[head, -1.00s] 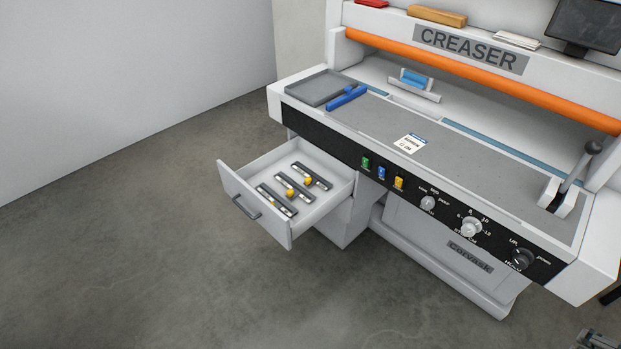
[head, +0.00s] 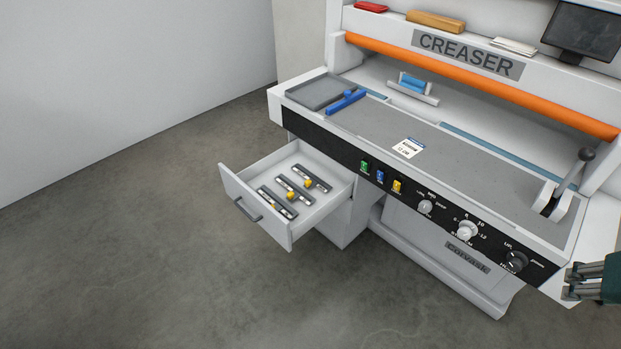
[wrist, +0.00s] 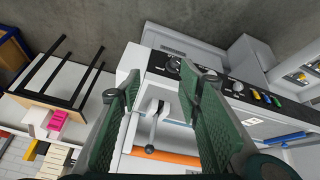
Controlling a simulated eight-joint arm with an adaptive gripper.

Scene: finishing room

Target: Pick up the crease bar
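Three dark bars with yellow knobs lie side by side in the open drawer in the head view: a far one (head: 318,184), a middle one (head: 287,184) and a near one (head: 270,196). I cannot tell which object is the crease bar. A blue bar (head: 346,102) lies on the creaser's bed by a grey tray. A light bar with a blue block (head: 413,88) sits further back. My gripper (head: 568,283) is at the right edge of the head view, far from all these. In the wrist view its green-sided fingers (wrist: 162,85) stand apart, with nothing between them.
The drawer (head: 320,213) sticks out from the creaser's front left. The creaser (head: 440,148) has an orange rail (head: 480,85) above its bed and a lever (head: 570,180) at the right. The floor (head: 180,250) in front is clear.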

